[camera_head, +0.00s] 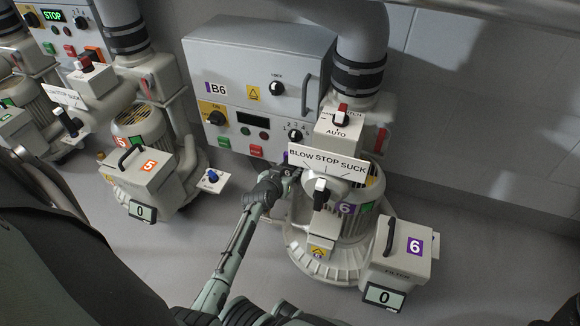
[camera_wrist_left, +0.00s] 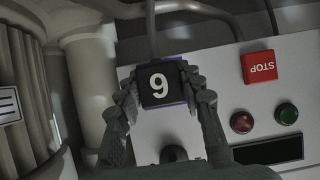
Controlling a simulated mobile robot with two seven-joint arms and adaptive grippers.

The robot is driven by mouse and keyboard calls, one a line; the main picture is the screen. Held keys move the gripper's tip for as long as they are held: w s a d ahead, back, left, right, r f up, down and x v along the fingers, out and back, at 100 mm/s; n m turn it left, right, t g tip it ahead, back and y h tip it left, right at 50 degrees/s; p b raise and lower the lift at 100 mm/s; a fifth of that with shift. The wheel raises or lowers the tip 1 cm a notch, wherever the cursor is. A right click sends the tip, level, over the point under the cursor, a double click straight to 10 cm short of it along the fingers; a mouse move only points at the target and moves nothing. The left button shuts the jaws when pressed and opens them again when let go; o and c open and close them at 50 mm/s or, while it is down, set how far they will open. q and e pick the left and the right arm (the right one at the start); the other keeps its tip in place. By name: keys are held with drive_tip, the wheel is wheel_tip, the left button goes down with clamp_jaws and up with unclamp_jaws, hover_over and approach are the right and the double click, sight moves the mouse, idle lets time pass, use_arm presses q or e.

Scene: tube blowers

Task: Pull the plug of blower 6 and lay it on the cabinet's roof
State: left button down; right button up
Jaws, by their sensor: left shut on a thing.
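The plug of blower 6 (camera_wrist_left: 161,84) is a black block with a white digit and a purple edge. The digit appears upside down, as does the STOP label. My left gripper (camera_wrist_left: 160,90) is shut on the plug, one finger on each side, in front of the cabinet's panel. In the head view, my left gripper (camera_head: 283,178) is at the cabinet's lower right, beside blower 6 (camera_head: 345,235), and largely hides the plug. I cannot tell whether the plug is seated. The B6 cabinet's roof (camera_head: 265,38) looks bare. My right gripper is not in view.
The BLOW STOP SUCK plate (camera_head: 327,161) stands close to the right of my left gripper. A red STOP button (camera_wrist_left: 261,67) and lamps are on the panel. A cable (camera_wrist_left: 150,30) runs from the plug.

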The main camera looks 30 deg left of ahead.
use_arm(q)
drive_tip(key=shift+s, duration=0.1)
drive_tip(key=shift+s+d+p, duration=0.25)
drive_tip(key=shift+s+p, duration=0.25)
drive_tip(key=shift+s, duration=0.45)
drive_tip(key=shift+s+d+p, duration=0.2)
drive_tip(key=shift+s+p, duration=0.25)
drive_tip(key=shift+s, duration=0.5)
drive_tip(key=shift+s+d+p, duration=0.25)
drive_tip(key=shift+s+p, duration=0.25)
drive_tip(key=shift+s, duration=0.45)
drive_tip(key=shift+s+d+p, duration=0.1)
drive_tip(key=shift+s+p, duration=0.2)
